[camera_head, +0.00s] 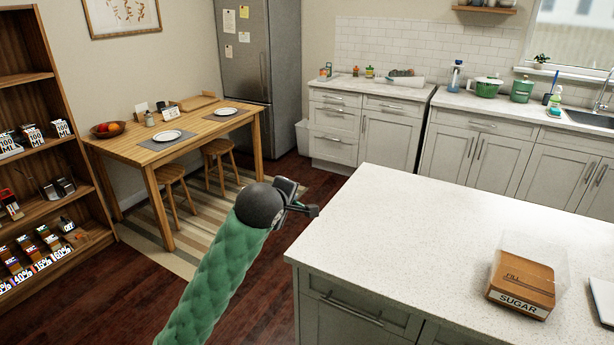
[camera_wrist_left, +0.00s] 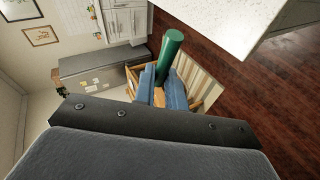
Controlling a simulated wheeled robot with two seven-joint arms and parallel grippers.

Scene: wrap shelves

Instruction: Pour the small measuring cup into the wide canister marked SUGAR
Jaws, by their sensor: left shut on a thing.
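The wide canister marked SUGAR (camera_head: 521,284) stands on the white island counter at the right, a clear-walled box with brown contents and a white label on its front. My left gripper (camera_head: 302,198) is in the air beside the island's left corner, well to the left of the canister. In the left wrist view its blue fingers (camera_wrist_left: 164,90) are shut on a dark green cylindrical thing (camera_wrist_left: 171,48). It may be the measuring cup or its handle; I cannot tell. No cup is clearly seen in the head view. My right gripper is out of view.
The island counter (camera_head: 430,225) is clear between its left corner and the canister. A white object (camera_head: 604,298) lies at the right edge. A wooden dining table (camera_head: 190,130) and stools stand beyond my left arm, and a shelf (camera_head: 40,150) stands far left.

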